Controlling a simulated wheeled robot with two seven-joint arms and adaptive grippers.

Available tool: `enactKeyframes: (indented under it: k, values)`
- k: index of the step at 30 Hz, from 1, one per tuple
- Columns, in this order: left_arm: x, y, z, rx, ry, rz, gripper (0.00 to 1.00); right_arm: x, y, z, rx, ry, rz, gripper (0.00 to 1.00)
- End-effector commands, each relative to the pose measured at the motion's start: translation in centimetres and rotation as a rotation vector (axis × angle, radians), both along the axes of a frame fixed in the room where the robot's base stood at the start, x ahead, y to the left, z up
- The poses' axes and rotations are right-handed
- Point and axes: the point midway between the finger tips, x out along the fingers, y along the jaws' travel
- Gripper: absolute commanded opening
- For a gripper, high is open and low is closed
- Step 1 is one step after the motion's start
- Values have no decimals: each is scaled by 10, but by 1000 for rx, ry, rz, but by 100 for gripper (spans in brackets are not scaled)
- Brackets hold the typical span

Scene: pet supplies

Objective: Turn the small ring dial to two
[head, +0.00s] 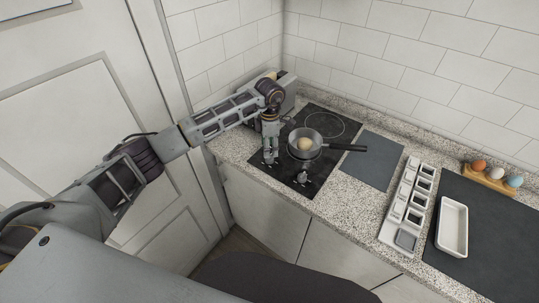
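A black cooktop (318,178) is set into the speckled counter, with faint ring markings on its glass. A small dial (303,178) shows near its front edge; its markings are too small to read. My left gripper (270,158) points down over the front left part of the cooktop, left of this dial. Anything directly under its fingertips is hidden, so I cannot tell whether it touches a dial. The fingers are too small to tell if they are open or shut. My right gripper is not in view.
A grey pan (304,155) with a pale yellow round thing (304,144) stands on the cooktop, its black handle (347,147) pointing right. A grey box (287,84) stands behind my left wrist. A grey mat (372,160), a compartment tray (392,222), a white dish (452,227) and an egg holder (488,179) lie right.

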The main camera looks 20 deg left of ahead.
Motion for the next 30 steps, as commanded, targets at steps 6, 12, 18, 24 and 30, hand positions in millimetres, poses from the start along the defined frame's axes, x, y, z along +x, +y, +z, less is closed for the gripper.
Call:
enactKeyframes:
  k: [6,12,18,24,30]
  values:
    - [-1,0,-29,0,2,0,52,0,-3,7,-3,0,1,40]
    - [0,0,-49,0,1,0,52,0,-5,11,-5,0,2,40]
    - [0,0,-58,0,-1,0,52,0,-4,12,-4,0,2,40]
    - [0,0,-60,0,-1,-1,52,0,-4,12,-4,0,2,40]
    - [0,0,-59,0,-1,-1,39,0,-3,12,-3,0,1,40]
